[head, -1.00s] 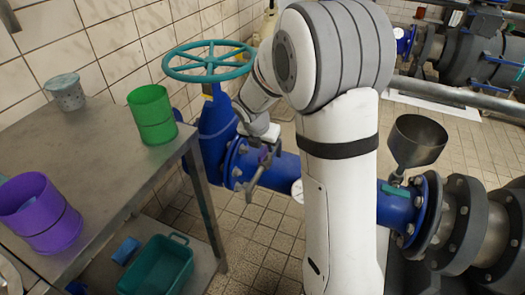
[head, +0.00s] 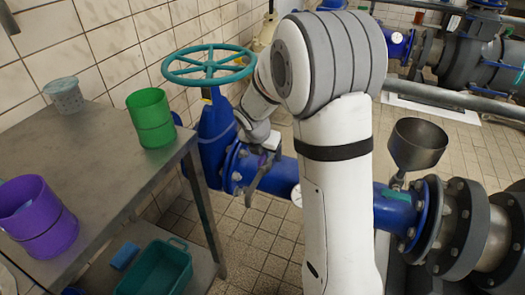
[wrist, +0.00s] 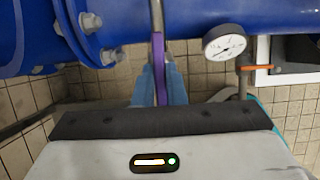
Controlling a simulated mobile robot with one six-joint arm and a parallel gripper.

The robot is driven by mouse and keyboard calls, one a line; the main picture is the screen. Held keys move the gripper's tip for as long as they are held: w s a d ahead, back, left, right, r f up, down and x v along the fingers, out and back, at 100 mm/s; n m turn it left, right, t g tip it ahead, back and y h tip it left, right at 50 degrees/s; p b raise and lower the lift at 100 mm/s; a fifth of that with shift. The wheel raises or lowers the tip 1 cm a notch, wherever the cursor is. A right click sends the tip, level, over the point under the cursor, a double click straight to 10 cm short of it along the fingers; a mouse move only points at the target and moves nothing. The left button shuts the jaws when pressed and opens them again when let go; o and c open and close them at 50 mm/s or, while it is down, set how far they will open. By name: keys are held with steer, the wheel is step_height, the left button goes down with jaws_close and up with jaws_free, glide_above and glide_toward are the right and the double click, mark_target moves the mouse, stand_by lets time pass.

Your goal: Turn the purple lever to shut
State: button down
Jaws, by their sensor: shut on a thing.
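The purple lever (wrist: 162,72) stands upright in the middle of the wrist view, just below the large blue pipe (wrist: 180,20). My gripper (wrist: 160,92) has its blue fingers shut on the lever, one on each side of it. My arm covers part of the pipe behind. The lever's exact angle is hard to read.
A teal handwheel (head: 209,64) stands above the blue valve. A metal table (head: 100,150) at left bears a green cup (head: 151,118), a purple cup (head: 38,216) and a grey cup (head: 66,96). A gauge (wrist: 225,42) and a funnel (head: 417,145) are near the pipe.

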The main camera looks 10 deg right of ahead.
steer(key=shift+a, duration=0.15)
steer(key=m+p, duration=0.1)
steer(key=m, duration=0.1)
steer(key=m+g+h+p, duration=0.1)
steer(key=m+p, duration=0.1)
steer(key=m, duration=0.1)
steer(key=shift+w+r+m+g, duration=0.15)
steer(key=shift+r+m+g, duration=0.05)
steer(key=shift+m+g, duration=0.1)
steer(key=m+g+p, duration=0.1)
steer(key=m+p, duration=0.1)
steer(key=m, duration=0.1)
steer(key=m+g+p, duration=0.1)
steer(key=m+p, duration=0.2)
steer(key=shift+w+m+h, duration=0.2)
steer(key=shift+m+h, duration=0.1)
steer(key=shift+h, duration=0.1)
steer(key=m+g+p, duration=0.1)
steer(key=m, duration=0.2)
steer(key=m+g+p, duration=0.1)
steer(key=m+p, duration=0.1)
steer(key=shift+w+m+y, duration=0.2)
steer(key=shift+m+y, duration=0.2)
steer(key=shift+g, duration=0.3)
steer(key=c, duration=1.7)
jaws_free()
steer(key=shift+f, duration=0.15)
steer(key=shift+o, duration=1.1)
